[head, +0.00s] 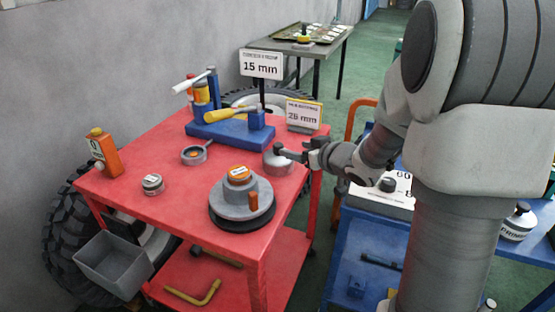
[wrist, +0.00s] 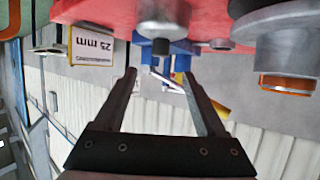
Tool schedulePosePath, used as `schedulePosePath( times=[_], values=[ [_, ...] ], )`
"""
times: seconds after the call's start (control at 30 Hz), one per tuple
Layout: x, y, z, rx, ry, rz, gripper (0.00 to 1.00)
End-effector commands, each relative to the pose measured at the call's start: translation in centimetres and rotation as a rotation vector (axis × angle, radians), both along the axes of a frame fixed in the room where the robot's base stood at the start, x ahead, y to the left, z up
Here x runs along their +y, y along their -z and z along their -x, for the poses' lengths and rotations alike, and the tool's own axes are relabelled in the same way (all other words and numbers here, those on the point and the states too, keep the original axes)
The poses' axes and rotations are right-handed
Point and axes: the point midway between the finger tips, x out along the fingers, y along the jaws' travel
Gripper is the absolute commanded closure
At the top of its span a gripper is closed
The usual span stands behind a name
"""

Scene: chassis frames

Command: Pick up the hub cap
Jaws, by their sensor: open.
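A small grey round piece (head: 277,163), which looks like the hub cap, sits near the right edge of the red table top (head: 150,215). In the wrist view, which is upside down, the grey piece (wrist: 163,14) is at the top centre with a dark knob pointing from it. My gripper (head: 293,153) is at the piece's right side in the head view and partly overlaps it. In the wrist view my gripper (wrist: 159,77) is open and empty, its fingers apart below the knob. Contact cannot be told.
A grey stacked disc (head: 242,205) is in front.

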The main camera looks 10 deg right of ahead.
Motion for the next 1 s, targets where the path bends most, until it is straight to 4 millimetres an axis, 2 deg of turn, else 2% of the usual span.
schedulePosePath(
  times=[0.03, 0.1, 0.37, 0.63, 0.97, 1.0],
  values=[
    [0.4, 0.8, -0.9, 0.0, -0.003, 0.0, 0.27],
    [0.7, 1.1, -1.8, 0.0, -0.002, 0.0, 0.27],
    [1.3, 1.7, -3.4, -0.001, -0.001, 0.0, 0.27],
    [2.5, 3.4, -6.7, 0.0, 0.0, 0.001, 0.27],
    [2.8, 3.4, -7.4, 0.0, 0.001, 0.0, 0.27],
    [2.8, 3.4, -7.4, 0.0, 0.001, 0.0, 0.34]
  ],
)
